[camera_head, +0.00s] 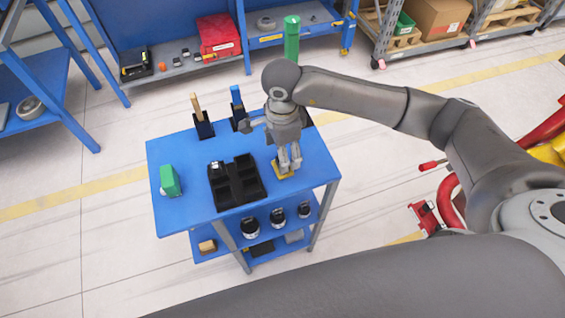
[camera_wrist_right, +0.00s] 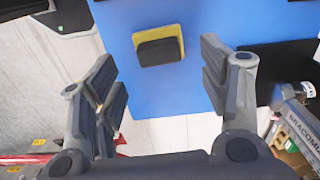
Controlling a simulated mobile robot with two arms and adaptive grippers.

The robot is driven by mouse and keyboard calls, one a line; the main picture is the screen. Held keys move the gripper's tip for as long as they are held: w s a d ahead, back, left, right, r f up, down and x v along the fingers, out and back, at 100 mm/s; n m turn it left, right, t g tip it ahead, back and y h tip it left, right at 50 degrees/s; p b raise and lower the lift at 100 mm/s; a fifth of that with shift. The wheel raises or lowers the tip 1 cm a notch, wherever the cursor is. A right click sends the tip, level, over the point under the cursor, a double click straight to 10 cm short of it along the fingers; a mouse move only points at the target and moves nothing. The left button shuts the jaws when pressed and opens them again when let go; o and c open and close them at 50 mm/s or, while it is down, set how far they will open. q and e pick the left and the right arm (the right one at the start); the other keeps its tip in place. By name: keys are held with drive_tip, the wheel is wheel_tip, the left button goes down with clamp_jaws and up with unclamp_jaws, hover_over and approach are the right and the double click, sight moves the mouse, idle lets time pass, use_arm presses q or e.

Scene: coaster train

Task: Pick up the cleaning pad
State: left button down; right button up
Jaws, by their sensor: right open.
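The cleaning pad is yellow with a dark block on top. In the head view the pad (camera_head: 283,174) lies on the blue cart top near its right edge, partly covered by my right gripper (camera_head: 290,161). In the right wrist view the pad (camera_wrist_right: 176,32) lies flat on the blue surface, above the middle of the picture. My right gripper (camera_wrist_right: 160,85) is open and empty, with its fingers spread to either side and the pad ahead, apart from them. The left gripper does not show.
A black divided tray (camera_head: 236,183) sits just left of the pad on the blue cart (camera_head: 180,215). A green item (camera_head: 170,181) stands at the left edge. Handled tools in black holders (camera_head: 203,127) stand along the back edge. The cart's front right corner is clear.

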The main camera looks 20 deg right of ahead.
drive_tip(key=shift+s+f+p, duration=0.1)
drive_tip(key=shift+f+p, duration=0.2)
drive_tip(key=shift+f, duration=0.1)
wheel_tip(320, 180, down, 3)
drive_tip(key=shift+f+p, duration=0.2)
drive_tip(key=shift+p, duration=0.6)
drive_tip(key=shift+f, duration=0.5)
drive_tip(key=c, duration=1.1)
drive_tip(key=shift+r, duration=0.2)
